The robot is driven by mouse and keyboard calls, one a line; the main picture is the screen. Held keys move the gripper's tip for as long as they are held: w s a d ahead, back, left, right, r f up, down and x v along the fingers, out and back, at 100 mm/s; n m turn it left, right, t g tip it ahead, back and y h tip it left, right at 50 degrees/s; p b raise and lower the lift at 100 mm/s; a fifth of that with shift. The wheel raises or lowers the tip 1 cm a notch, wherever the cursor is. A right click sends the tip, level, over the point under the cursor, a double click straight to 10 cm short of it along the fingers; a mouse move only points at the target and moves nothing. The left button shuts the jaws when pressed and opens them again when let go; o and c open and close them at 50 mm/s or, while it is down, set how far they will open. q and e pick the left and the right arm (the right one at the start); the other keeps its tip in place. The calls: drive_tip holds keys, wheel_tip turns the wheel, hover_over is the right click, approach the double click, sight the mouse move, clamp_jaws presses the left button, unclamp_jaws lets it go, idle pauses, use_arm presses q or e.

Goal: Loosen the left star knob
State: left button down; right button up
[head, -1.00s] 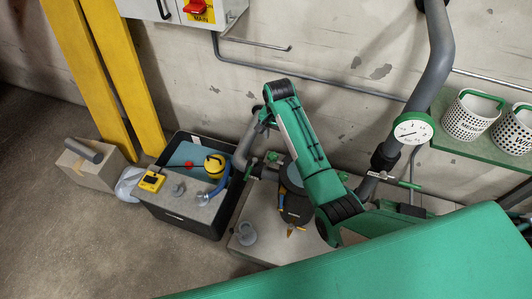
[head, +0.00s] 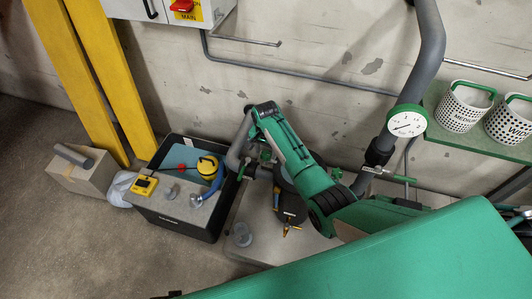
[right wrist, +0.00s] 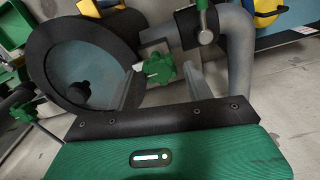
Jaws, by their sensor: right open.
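In the right wrist view a green star knob (right wrist: 160,68) stands between the two fingers of my right gripper (right wrist: 163,76). The fingers are open, one on each side of the knob; I cannot tell whether either touches it. A large dark ring-shaped housing (right wrist: 58,75) with a blue-grey inside is just left of the knob. In the head view my right arm reaches over the dark housing (head: 293,208) near the pipe, and its links hide most of the gripper. A small green part (head: 266,155) shows beside the arm there. My left gripper is not in view.
A grey pipe (right wrist: 240,55) with a green-handled fitting (right wrist: 204,12) stands close right of the knob.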

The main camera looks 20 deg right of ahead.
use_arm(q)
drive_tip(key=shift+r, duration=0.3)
use_arm(e)
drive_tip(key=shift+f, duration=0.5)
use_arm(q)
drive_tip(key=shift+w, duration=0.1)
use_arm(e)
drive_tip(key=c, duration=0.8)
